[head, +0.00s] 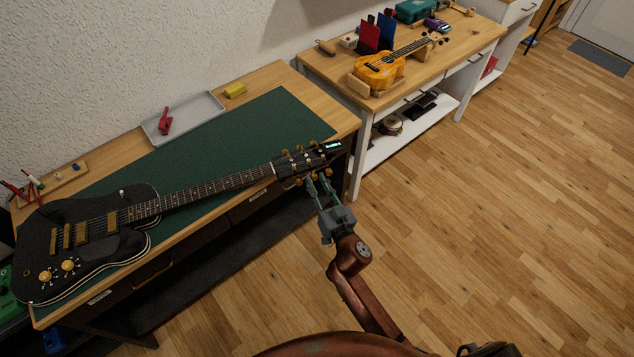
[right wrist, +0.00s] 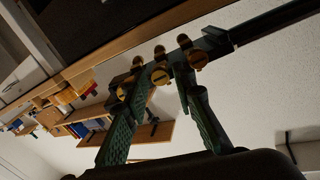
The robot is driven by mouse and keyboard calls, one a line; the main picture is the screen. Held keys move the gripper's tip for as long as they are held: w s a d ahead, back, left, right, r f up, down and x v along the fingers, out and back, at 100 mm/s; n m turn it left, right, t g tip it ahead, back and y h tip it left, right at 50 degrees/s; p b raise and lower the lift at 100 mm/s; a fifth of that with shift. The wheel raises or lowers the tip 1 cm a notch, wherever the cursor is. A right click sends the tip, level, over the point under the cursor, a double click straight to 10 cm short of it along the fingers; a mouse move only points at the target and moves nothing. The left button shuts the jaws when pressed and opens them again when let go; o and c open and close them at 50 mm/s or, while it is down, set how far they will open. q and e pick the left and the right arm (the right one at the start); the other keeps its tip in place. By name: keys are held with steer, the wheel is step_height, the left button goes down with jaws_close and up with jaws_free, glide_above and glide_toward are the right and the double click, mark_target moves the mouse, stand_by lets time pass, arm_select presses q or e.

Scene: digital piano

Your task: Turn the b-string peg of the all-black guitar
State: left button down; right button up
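The all-black guitar (head: 100,228) lies on a green mat, body at the left, neck reaching right. Its headstock (head: 300,160) has gold tuning pegs along both edges, and a lit device (head: 331,147) sits at its tip. My right gripper (head: 318,180) is just below the near-side row of pegs, its two fingers apart. The right wrist view shows the fingers (right wrist: 163,100) on either side of a gold peg (right wrist: 160,77), with other pegs (right wrist: 198,59) close by. I cannot tell whether a finger touches a peg, or which peg is the b-string one. My left gripper is out of view.
The green mat (head: 190,155) covers much of the wooden bench. A grey tray (head: 205,106) with a red tool (head: 165,121) and a yellow block (head: 235,90) lie behind the neck. A ukulele (head: 385,68) rests on a second bench. The floor at right is clear.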

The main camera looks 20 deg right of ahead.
steer(key=shift+w, duration=0.1)
steer(key=shift+c, duration=0.5)
jaws_close()
steer(key=shift+n, duration=0.3)
